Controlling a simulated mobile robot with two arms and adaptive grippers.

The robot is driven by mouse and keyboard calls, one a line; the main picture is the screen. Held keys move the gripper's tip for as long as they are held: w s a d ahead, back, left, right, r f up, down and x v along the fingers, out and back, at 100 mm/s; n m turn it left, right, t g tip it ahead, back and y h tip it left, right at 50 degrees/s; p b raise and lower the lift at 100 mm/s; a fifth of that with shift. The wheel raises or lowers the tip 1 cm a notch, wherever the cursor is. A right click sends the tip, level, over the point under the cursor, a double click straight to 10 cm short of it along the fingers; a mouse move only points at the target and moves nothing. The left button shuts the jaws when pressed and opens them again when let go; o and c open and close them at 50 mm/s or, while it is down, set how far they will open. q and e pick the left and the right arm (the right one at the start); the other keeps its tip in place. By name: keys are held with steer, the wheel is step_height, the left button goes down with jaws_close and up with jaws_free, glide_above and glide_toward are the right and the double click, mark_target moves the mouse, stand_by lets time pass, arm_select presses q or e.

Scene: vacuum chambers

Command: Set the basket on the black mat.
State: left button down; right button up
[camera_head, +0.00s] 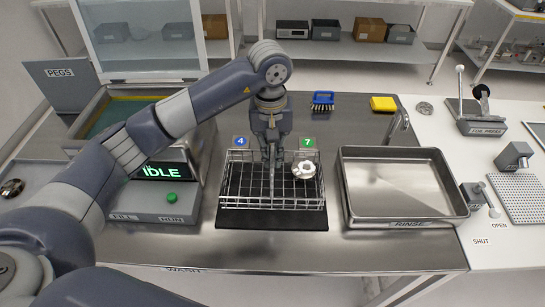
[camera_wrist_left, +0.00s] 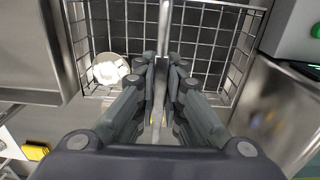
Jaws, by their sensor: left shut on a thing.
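The wire basket (camera_head: 230,185) is upright over the black mat (camera_head: 271,220), whose front strip shows bare. I cannot tell whether the basket's bottom touches the mat or hangs slightly above it. A white and metal round part (camera_head: 304,169) sits inside the basket at its right, and it also shows in the wrist view (camera_wrist_left: 109,69). My left gripper (camera_head: 271,150) points down at the basket's middle. In the wrist view my left gripper (camera_wrist_left: 161,75) is shut on the basket's upright central handle (camera_wrist_left: 164,25). My right gripper is not in view.
A steel rinse basin (camera_head: 405,215) stands close right of the basket. A machine with an IDLE display (camera_head: 160,172) and open lid stands at the left.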

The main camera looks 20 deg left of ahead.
arm_select(q)
step_height(320, 180, down, 2)
steer(key=shift+f+p, duration=0.15)
steer(key=shift+p, duration=0.7)
steer(key=shift+f, duration=0.5)
steer(key=shift+f, duration=0.15)
steer(key=c, duration=1.7)
jaws_free()
